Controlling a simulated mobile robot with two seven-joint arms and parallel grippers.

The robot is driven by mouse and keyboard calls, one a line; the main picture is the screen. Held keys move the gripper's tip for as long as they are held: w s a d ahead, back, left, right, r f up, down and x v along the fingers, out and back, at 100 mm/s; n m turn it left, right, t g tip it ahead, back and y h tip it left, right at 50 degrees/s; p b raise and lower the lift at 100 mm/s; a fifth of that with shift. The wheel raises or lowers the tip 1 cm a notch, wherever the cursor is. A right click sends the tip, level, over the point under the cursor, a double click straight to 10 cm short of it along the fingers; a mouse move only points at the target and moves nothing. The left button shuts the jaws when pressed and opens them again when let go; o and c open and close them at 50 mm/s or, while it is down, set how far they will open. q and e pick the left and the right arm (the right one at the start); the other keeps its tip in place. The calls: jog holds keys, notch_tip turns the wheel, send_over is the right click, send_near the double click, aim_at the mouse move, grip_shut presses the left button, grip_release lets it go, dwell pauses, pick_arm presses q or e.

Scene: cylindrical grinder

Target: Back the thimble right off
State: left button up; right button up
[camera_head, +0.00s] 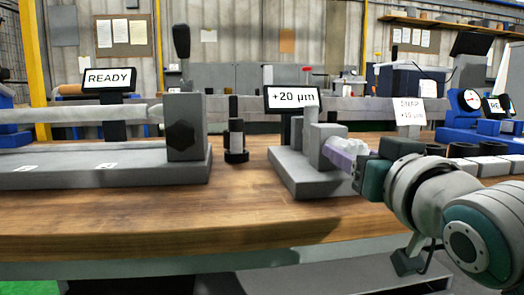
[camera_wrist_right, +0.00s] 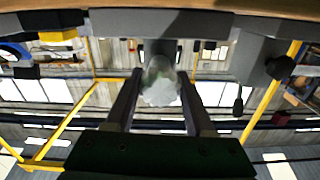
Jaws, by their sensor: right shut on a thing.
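A grey measuring stand (camera_head: 318,180) sits on the wooden bench, with a display (camera_head: 291,99) reading "+20 µm" and an upright grey block. My right gripper (camera_head: 342,152) reaches in from the right, up against the side of this block. In the right wrist view its two fingers (camera_wrist_right: 158,88) stand on either side of a pale, rounded, translucent piece, the thimble (camera_wrist_right: 160,80), and are shut on it. The thimble's far end meets a dark part of the stand. Its markings cannot be read. My left gripper is in neither view.
A grey machine (camera_head: 185,130) with a long bed stands at the left, under a "READY" display (camera_head: 109,79). A dark post (camera_head: 236,142) stands between it and the stand. A "SNAP +20 µm" card (camera_head: 409,112) and a blue dial gauge (camera_head: 468,110) are at the right. The front bench is clear.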

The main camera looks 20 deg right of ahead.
grip_shut()
